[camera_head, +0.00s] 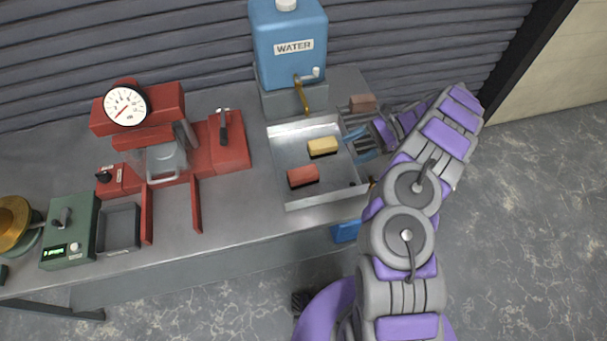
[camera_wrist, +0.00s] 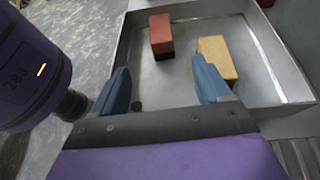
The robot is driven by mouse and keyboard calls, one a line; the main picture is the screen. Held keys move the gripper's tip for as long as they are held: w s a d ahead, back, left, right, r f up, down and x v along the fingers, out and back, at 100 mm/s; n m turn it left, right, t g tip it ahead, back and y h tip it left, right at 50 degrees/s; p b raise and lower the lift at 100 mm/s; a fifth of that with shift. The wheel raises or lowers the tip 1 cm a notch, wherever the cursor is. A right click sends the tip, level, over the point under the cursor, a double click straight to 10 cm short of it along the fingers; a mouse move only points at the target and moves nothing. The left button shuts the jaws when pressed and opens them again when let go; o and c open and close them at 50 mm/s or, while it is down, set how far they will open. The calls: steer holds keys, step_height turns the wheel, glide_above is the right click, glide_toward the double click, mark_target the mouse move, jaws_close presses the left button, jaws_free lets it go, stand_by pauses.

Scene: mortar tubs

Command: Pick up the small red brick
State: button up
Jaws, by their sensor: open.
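A small red brick (camera_head: 303,175) with a dark base lies in the front left part of a shallow metal tray (camera_head: 329,196). In the wrist view the red brick (camera_wrist: 161,32) is beyond my fingertips, apart from them. A yellow brick (camera_head: 322,146) lies behind it in the tray, and in the wrist view it (camera_wrist: 217,57) is close past the right finger. My gripper (camera_head: 359,141) is at the tray's right side, its blue fingers spread. In the wrist view my gripper (camera_wrist: 160,80) has only bare tray floor between its fingers.
A reddish-brown block (camera_head: 362,103) sits behind the tray, near my wrist. A blue water tank (camera_head: 289,45) with a brass tap stands behind the tray. A red press (camera_head: 150,125) with a gauge stands left. The tray has raised walls (camera_wrist: 277,50).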

steer(key=b, duration=0.1)
glide_toward(307, 172)
steer(key=x, duration=0.5)
steer(key=shift+w+a+f, duration=0.1)
steer(key=shift+a+f, duration=0.05)
steer(key=shift+f, duration=0.1)
steer(key=shift+s+f, duration=0.2)
steer(key=shift+s, duration=0.05)
steer(key=x, duration=0.2)
steer(key=b+x, duration=0.1)
steer(key=x, duration=0.3)
steer(key=shift+w+a+r, duration=0.15)
steer(key=shift+a+r, duration=0.2)
steer(key=shift+d, duration=0.3)
steer(key=shift+d+r, duration=0.1)
steer(key=shift+d, duration=0.15)
steer(key=c, duration=0.3)
steer(key=shift+a, duration=0.3)
steer(key=c, duration=0.8)
steer(key=shift+d, duration=0.1)
steer(key=shift+c, duration=1.3)
